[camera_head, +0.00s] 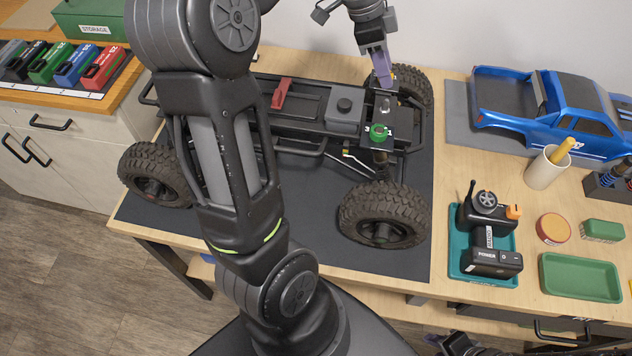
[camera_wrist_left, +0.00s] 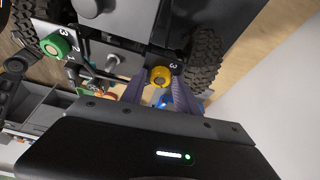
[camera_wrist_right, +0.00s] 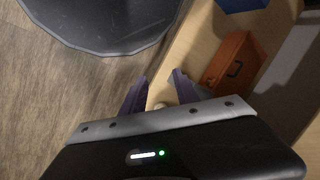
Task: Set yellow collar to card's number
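The yellow collar (camera_wrist_left: 160,77) sits on the crawler's far shock mount, with a figure 3 beside it. It is mostly hidden in the head view. My left gripper (camera_head: 384,80) reaches down over it; in the left wrist view its two fingers (camera_wrist_left: 158,86) stand on either side of the collar, with small gaps showing. The green collar (camera_head: 379,132) sits on the near side, and figures 3, 2 and 1 show beside it in the left wrist view (camera_wrist_left: 55,45). I cannot make out a card with a readable number. My right gripper (camera_wrist_right: 158,88) is open and empty.
The crawler chassis (camera_head: 345,108) stands on a dark mat (camera_head: 290,230). An orange-red box (camera_wrist_right: 235,60) is near my right gripper.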

